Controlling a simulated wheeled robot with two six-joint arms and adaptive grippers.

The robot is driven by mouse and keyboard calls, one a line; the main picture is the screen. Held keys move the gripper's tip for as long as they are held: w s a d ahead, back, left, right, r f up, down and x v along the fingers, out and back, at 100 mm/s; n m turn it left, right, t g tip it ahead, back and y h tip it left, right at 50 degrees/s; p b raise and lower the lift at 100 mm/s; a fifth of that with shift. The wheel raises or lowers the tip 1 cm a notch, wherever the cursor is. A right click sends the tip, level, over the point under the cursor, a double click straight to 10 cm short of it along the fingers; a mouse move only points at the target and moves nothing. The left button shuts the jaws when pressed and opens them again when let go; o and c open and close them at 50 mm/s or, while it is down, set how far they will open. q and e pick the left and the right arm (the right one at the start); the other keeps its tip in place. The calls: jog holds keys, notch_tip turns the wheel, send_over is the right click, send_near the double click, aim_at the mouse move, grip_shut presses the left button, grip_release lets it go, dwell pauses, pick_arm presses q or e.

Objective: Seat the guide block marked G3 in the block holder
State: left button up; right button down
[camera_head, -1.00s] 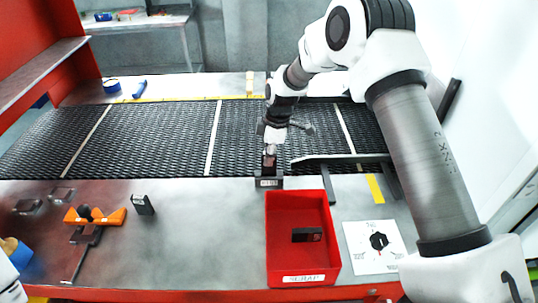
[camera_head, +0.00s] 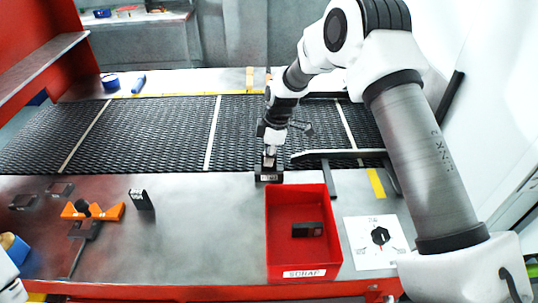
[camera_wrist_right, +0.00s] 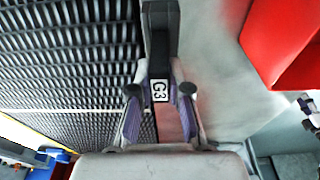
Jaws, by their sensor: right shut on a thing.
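The right gripper (camera_head: 270,150) points down at the belt's near edge and is shut on the dark guide block (camera_head: 269,161). In the right wrist view the block's white G3 label (camera_wrist_right: 159,90) shows between the two fingers (camera_wrist_right: 160,105). The dark block holder (camera_head: 268,177) stands on the metal table directly below. The block's lower end meets the top of the holder in the head view; how deep it sits I cannot tell. The left gripper is out of view; only a white part of my left arm shows at the lower left corner.
A red scrap bin (camera_head: 275,255) stands just in front of the holder, with a dark block (camera_head: 307,230) inside. Another dark block (camera_head: 141,200) stands near an orange fixture (camera_head: 92,211). A dial card (camera_head: 376,243) lies right of the bin.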

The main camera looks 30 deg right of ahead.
jog(key=shift+f+b, duration=0.5)
jog(key=shift+f, duration=0.25)
jog(key=c, duration=1)
grip_release()
jog(key=shift+c, duration=0.2)
jog(key=r, duration=0.4)
jog(key=d+r, duration=0.1)
jog(key=r, duration=0.3)
jog(key=s+r, duration=0.1)
jog(key=r, duration=0.2)
jog(key=shift+d+r, duration=0.25)
jog(key=shift+r, duration=0.15)
